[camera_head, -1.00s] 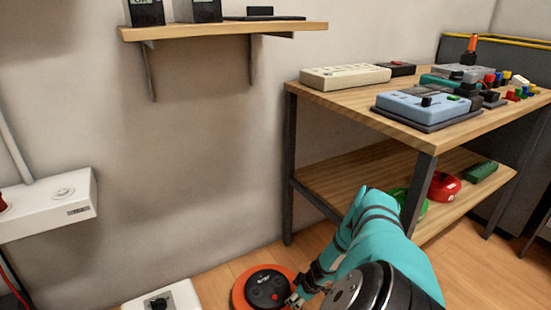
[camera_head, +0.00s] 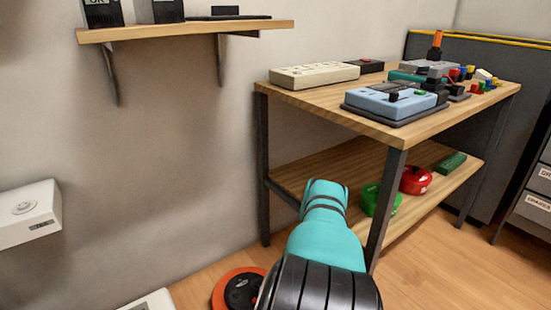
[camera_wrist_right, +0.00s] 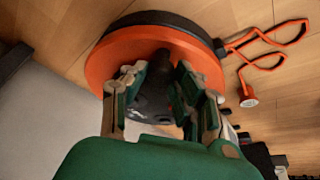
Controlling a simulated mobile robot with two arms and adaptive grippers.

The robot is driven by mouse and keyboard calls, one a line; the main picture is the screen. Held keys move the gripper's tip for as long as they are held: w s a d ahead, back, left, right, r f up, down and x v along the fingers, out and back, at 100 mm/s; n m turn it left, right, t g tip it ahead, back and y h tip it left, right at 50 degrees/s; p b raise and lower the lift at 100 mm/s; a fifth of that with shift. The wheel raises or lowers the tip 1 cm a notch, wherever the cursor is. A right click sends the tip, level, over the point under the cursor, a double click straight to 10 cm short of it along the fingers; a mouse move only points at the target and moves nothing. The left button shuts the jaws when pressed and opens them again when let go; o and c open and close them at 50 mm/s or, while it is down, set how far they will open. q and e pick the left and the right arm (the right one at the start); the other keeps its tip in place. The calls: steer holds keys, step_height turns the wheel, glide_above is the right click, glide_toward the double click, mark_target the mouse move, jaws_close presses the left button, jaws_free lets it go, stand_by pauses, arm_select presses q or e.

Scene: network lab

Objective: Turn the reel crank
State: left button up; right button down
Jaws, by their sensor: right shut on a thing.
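The cable reel lies on the floor at the bottom of the head view, with an orange rim (camera_head: 221,290) and a dark hub (camera_head: 241,290). Its orange rim (camera_wrist_right: 104,62) fills the upper middle of the right wrist view. My right gripper (camera_wrist_right: 160,88) is at the reel's hub, shut on the dark crank (camera_wrist_right: 155,72) between its fingers. The fingers and my palm cover part of the crank and hub. In the head view my right arm hides the gripper and the right part of the reel. My left gripper is not in view.
An orange cord (camera_wrist_right: 265,38) with a plug (camera_wrist_right: 249,97) trails on the floor beside the reel. A two-tier wooden bench (camera_head: 300,98) stands close behind my right arm, with a green item (camera_head: 376,198) and a red item (camera_head: 415,180) on its lower shelf.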

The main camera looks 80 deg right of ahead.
steer(key=shift+w+a, duration=0.2)
steer(key=shift+w, duration=0.2)
steer(key=c, duration=1.3)
jaws_free()
steer(key=shift+f, duration=0.1)
steer(key=shift+c, duration=0.2)
steer(key=shift+s, duration=0.1)
steer(key=shift+d, duration=0.1)
steer(key=shift+s+r, duration=0.25)
steer(key=v, duration=1.1)
steer(key=shift+r, duration=0.2)
